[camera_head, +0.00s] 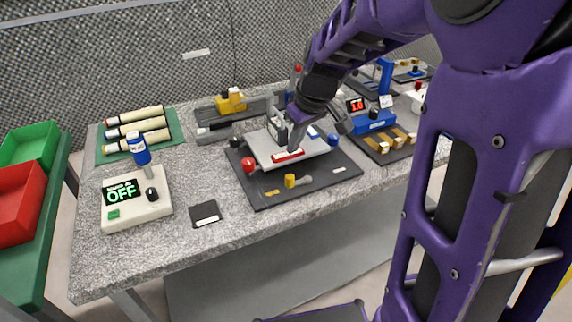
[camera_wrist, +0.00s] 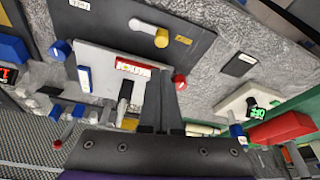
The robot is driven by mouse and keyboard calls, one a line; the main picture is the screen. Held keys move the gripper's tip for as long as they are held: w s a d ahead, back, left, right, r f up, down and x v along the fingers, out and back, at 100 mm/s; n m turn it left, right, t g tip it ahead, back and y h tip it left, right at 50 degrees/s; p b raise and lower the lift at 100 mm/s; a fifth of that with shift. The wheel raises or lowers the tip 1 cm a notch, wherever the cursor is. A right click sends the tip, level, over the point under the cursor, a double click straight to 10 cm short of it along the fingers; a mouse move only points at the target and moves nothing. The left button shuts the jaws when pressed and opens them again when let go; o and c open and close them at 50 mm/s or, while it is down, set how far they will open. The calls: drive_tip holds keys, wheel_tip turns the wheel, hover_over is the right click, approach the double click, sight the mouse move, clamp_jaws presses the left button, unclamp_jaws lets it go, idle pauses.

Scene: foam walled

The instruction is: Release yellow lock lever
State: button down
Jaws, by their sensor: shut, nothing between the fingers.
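The yellow lock lever (camera_head: 290,181) is a yellow knob with a short grey arm, on the front part of a dark board (camera_head: 262,198). In the wrist view the yellow knob (camera_wrist: 161,39) is near the top, with its grey arm reaching left. My gripper (camera_head: 295,142) is above the light grey plate on that board, behind the lever and apart from it. In the wrist view my gripper's fingers (camera_wrist: 164,101) are together and empty, beside the plate (camera_wrist: 103,58). The exact height of the fingertips over the plate cannot be told.
A red knob (camera_head: 248,164), a blue knob (camera_head: 332,140) and a red labelled block (camera_head: 288,157) are close around the plate. A white box reading OFF (camera_head: 137,200) and a small black pad (camera_head: 205,214) are to the left. Another fixture with a blue block (camera_head: 374,121) is at right.

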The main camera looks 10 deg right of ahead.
drive_tip(key=b+x, duration=0.1)
drive_tip(key=x, duration=0.9)
drive_tip(key=shift+w, duration=0.1)
